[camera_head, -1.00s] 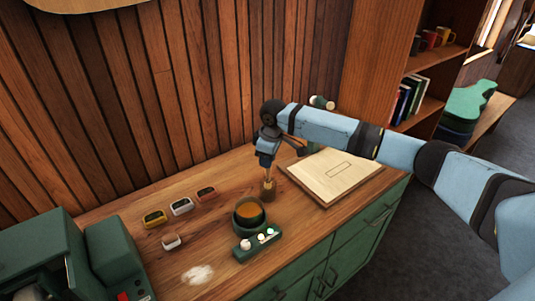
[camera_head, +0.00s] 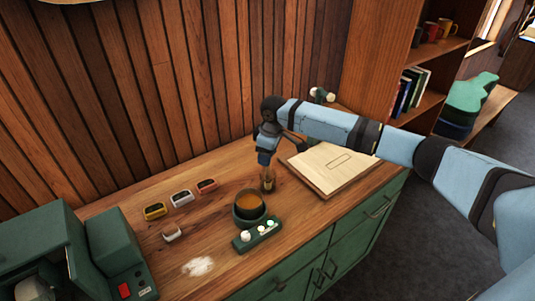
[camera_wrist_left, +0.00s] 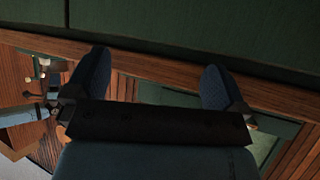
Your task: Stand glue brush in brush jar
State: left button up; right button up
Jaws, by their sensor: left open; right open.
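My right gripper (camera_head: 267,160) points down over the wooden bench top, just behind a dark round pot (camera_head: 249,208) with amber liquid in it, probably glue. A small brown, upright item (camera_head: 268,184) shows right under the fingertips. It is too small to tell whether it is the brush jar, the glue brush or both, and the gripper partly hides it. My left gripper (camera_wrist_left: 153,68) is open and empty in the left wrist view, in front of a dark green surface. It does not show in the head view.
A green box with white knobs (camera_head: 256,237) sits in front of the pot. A green machine (camera_head: 115,250) fills the left end.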

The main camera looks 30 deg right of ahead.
jog(key=shift+r, duration=0.15)
notch_tip(320, 180, up, 14)
jog(key=s+d+b, duration=0.1)
jog(key=shift+s+f+b, duration=0.15)
jog(key=shift+f+b, duration=0.1)
jog(key=shift+b, duration=0.1)
dwell(0.6)
jog(key=shift+s+f, duration=0.1)
jog(key=shift+f, duration=0.05)
